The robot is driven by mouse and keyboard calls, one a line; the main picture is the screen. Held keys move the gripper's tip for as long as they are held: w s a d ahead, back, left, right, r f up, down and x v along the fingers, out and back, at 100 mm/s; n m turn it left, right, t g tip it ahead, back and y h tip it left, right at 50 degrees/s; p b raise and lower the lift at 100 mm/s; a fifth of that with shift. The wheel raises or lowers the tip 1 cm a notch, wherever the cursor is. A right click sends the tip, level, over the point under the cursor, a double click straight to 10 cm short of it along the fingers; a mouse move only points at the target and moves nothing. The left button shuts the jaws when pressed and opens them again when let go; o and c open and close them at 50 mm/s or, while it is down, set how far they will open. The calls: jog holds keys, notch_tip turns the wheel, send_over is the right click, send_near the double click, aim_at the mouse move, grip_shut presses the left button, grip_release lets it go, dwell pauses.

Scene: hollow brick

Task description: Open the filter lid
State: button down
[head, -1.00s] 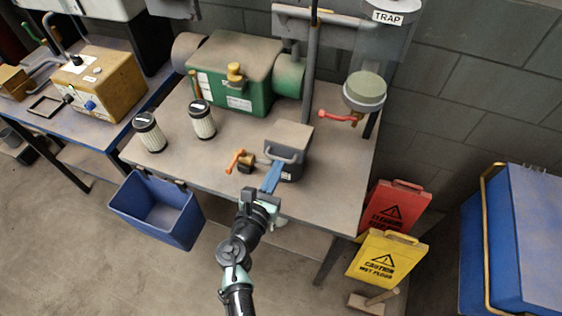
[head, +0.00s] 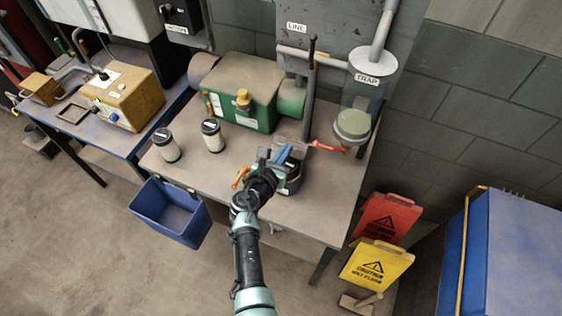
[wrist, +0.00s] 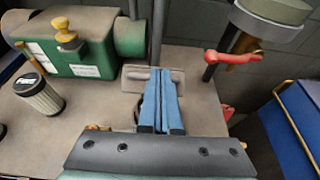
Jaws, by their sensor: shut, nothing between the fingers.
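The filter housing is a dark grey box (head: 292,184) near the front right of the workbench, partly hidden by my arm. Its brownish-grey lid (head: 291,141) appears swung up toward the back, behind my fingers. In the wrist view the lid (wrist: 132,80) is a flat plate beyond the fingers; how far it leans is hard to tell. My gripper (head: 284,152) is over the housing, its blue fingers shut and empty. In the wrist view the fingertips (wrist: 160,71) overlap the lid; contact cannot be told. An orange valve handle (head: 240,177) is left of the housing.
Two pleated filter cartridges (head: 213,138) (head: 166,147) stand on the bench at left. A green pump (head: 240,90) is behind. A red lever (head: 326,147) under the trap (head: 352,126) lies close right of the gripper. A blue bin (head: 170,213) hangs at the bench front.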

jog(key=w, duration=0.1)
jog(key=w+d+r, duration=0.1)
jog(key=w+r, duration=0.1)
jog(key=w, duration=0.1)
jog(key=shift+w+d+b, duration=0.1)
jog(key=shift+d+b, duration=0.05)
jog(key=shift+b, duration=0.2)
jog(key=shift+f, duration=0.15)
dwell(0.8)
